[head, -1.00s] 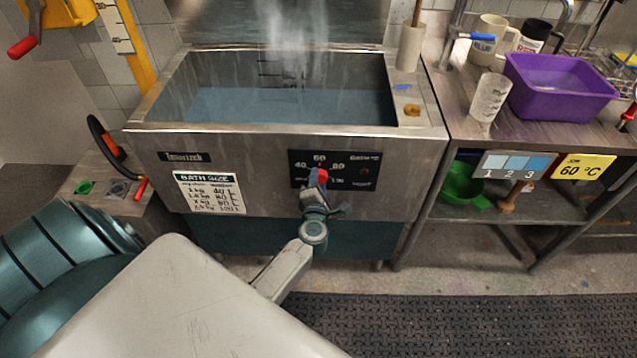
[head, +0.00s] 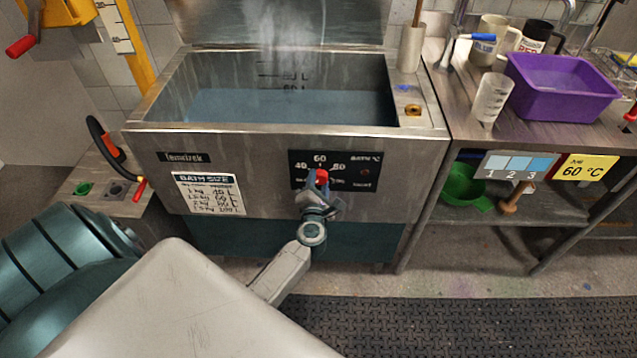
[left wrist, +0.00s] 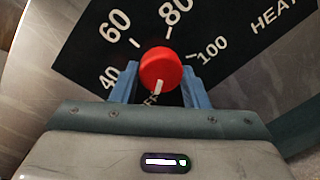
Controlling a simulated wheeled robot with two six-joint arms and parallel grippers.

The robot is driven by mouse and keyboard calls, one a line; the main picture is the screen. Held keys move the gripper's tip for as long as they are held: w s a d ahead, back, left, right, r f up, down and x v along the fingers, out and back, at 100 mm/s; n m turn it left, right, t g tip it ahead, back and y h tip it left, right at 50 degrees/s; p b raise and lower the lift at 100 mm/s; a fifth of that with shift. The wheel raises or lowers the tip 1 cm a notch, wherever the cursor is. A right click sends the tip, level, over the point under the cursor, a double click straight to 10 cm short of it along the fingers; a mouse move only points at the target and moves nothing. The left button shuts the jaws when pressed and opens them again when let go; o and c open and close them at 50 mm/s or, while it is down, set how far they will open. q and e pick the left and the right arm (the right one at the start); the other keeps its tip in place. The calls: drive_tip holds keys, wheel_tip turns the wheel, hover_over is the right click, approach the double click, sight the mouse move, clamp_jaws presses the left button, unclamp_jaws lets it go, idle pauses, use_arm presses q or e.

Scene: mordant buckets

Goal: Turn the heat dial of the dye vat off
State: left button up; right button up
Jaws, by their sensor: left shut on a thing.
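The dye vat (head: 250,142) is a steel tank with bluish liquid and steam above it. Its black dial panel (head: 300,165) is on the front right. The heat dial (head: 321,176) is a round red knob; it also shows in the left wrist view (left wrist: 160,68). There its white pointer mark is at the lower side, by partly hidden lettering, away from 60, 80 and 100. My left gripper (head: 319,190) is shut on the dial, with a blue finger at each side of it in the left wrist view (left wrist: 160,85). My right gripper is not in view.
A bath-size sign (head: 209,193) is on the vat's front. At right, a bench holds a purple tub (head: 562,88) and a clear beaker (head: 491,98). A yellow 60 °C card (head: 584,168) hangs there. A small stand with green and black buttons (head: 84,188) is at left.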

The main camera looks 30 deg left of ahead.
use_arm(q)
drive_tip(key=o, duration=1)
drive_tip(key=b+v, duration=0.1)
drive_tip(key=v, duration=0.9)
drive_tip(key=shift+s+d, duration=0.15)
drive_tip(key=shift+s, duration=0.2)
